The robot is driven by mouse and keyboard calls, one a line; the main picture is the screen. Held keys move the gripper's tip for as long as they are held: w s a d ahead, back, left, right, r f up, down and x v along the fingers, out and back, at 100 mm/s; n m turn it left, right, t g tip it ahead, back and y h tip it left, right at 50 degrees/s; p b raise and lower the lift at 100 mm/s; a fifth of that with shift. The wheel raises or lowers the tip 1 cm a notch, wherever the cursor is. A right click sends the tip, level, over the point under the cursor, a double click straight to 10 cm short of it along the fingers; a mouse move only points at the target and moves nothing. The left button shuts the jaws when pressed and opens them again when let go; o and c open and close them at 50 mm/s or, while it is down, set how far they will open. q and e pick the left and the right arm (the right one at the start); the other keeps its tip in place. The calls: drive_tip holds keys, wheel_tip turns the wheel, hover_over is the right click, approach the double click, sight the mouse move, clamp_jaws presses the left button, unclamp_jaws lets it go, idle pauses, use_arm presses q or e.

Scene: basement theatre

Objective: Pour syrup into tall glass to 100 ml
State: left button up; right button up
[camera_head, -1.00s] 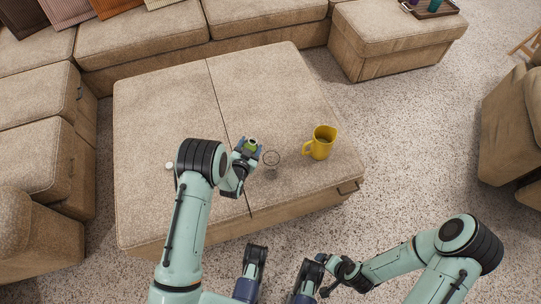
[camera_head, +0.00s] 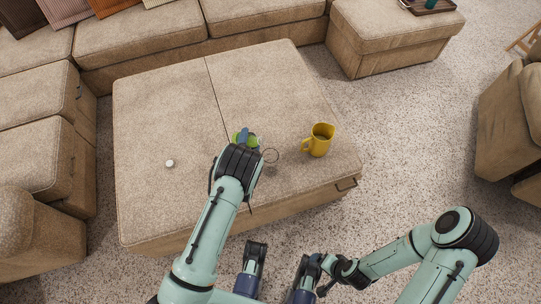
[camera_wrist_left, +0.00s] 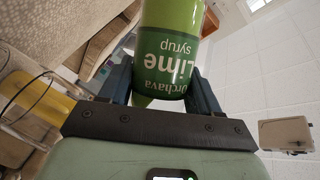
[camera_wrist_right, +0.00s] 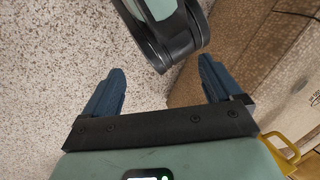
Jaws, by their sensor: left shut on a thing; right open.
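My left gripper (camera_head: 244,138) is shut on a green bottle (camera_wrist_left: 168,55), whose label reads "Lime syrup" in the left wrist view. The bottle is mostly hidden by my wrist in the head view, and it looks tilted. A clear glass (camera_head: 271,156) stands on the big beige ottoman (camera_head: 165,105), just right of my left wrist. Its lower part is hard to see, and I cannot tell its fill level. My right gripper (camera_wrist_right: 160,67) is open and empty, over the carpet in front of the ottoman.
A yellow jug (camera_head: 319,141) stands on the ottoman, right of the glass. A small white round thing (camera_head: 169,163) lies to the left. A sofa (camera_head: 150,38) lies behind, and a dark tray (camera_head: 434,7) sits on a smaller ottoman.

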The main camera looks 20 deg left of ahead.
use_arm(q)
drive_tip(key=shift+f+m+t+b, duration=0.2)
drive_tip(key=shift+m+t+b, duration=0.1)
drive_tip(key=shift+m, duration=0.2)
drive_tip(key=shift+a+r, duration=0.1)
drive_tip(key=shift+r, duration=0.25)
drive_tip(key=shift+a+r+m+t, duration=0.1)
drive_tip(key=shift+r+m+t, duration=0.25)
drive_tip(key=shift+m, duration=0.35)
use_arm(e)
drive_tip(key=shift+w+d+f, duration=0.25)
drive_tip(key=shift+w+f, duration=0.15)
drive_tip(key=shift+w, duration=0.2)
use_arm(q)
drive_tip(key=shift+d+r+m+t, duration=0.25)
drive_tip(key=shift+d+r+m, duration=0.2)
drive_tip(key=shift+m, duration=0.45)
use_arm(e)
drive_tip(key=shift+w+f, duration=0.1)
use_arm(q)
drive_tip(key=shift+f+m+t+b, duration=0.3)
drive_tip(key=shift+f+m+b, duration=0.15)
drive_tip(key=shift+b, duration=0.2)
use_arm(e)
drive_tip(key=shift+w+d+f+t+h, duration=0.15)
drive_tip(key=shift+w+d+f+t, duration=0.2)
drive_tip(key=shift+w, duration=0.15)
drive_tip(key=shift+w+d+f+t+h, duration=0.15)
drive_tip(key=shift+w+d+f+t, duration=0.15)
drive_tip(key=shift+w, duration=0.2)
